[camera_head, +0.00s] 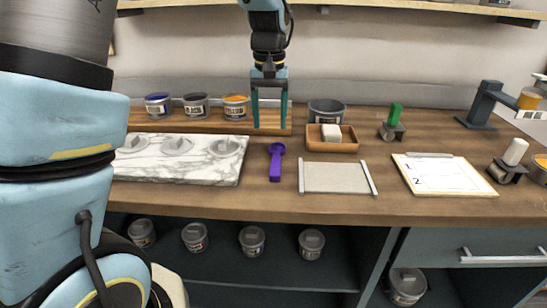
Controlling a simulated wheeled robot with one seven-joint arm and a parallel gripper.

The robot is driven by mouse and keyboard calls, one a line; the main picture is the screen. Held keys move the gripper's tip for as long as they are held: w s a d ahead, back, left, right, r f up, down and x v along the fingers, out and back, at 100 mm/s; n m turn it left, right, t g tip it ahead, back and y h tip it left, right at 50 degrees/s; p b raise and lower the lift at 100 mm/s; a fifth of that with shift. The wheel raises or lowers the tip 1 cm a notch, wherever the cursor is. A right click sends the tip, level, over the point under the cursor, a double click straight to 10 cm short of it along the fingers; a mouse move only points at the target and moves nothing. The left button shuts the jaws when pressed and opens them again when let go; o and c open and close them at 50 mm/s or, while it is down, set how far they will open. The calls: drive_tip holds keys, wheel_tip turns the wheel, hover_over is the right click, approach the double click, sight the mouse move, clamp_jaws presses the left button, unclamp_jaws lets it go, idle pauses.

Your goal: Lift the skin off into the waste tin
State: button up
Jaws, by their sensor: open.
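Three open ink tins stand in a wooden rack (210,120) at the back left: a blue one (158,106), a dark one (195,106) and an orange one (235,107). I cannot make out a skin on any of them. A wide grey tin (326,112), probably the waste tin, stands behind a small wooden tray; its inside is hidden. A purple scoop-like tool (276,162) lies on the bench. My gripper (269,124) is open, pointing down in front of the rack's right end, with nothing between its fingers.
A marble slab (200,174) with several grey lids lies left. The wooden tray (331,146) holds a white block. A grey plate (336,178) with side rails, a clipboard (443,174), rollers (392,130) and a dark stand (482,108) occupy the right.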

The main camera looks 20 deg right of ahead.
drive_tip(key=p, duration=0.1)
hover_over(276, 159)
drive_tip(key=f, duration=0.5)
drive_tip(key=shift+w+a+f, duration=0.2)
drive_tip(key=shift+w, duration=0.15)
drive_tip(key=shift+s+d+f+p, duration=0.2)
drive_tip(key=shift+f+p, duration=0.4)
drive_tip(key=shift+f, duration=0.75)
drive_tip(key=shift+s+d+f+p, duration=0.15)
drive_tip(key=shift+f+p, duration=0.45)
drive_tip(key=shift+f, duration=0.7)
drive_tip(key=shift+a, duration=0.1)
drive_tip(key=shift+c, duration=0.3)
clamp_jaws()
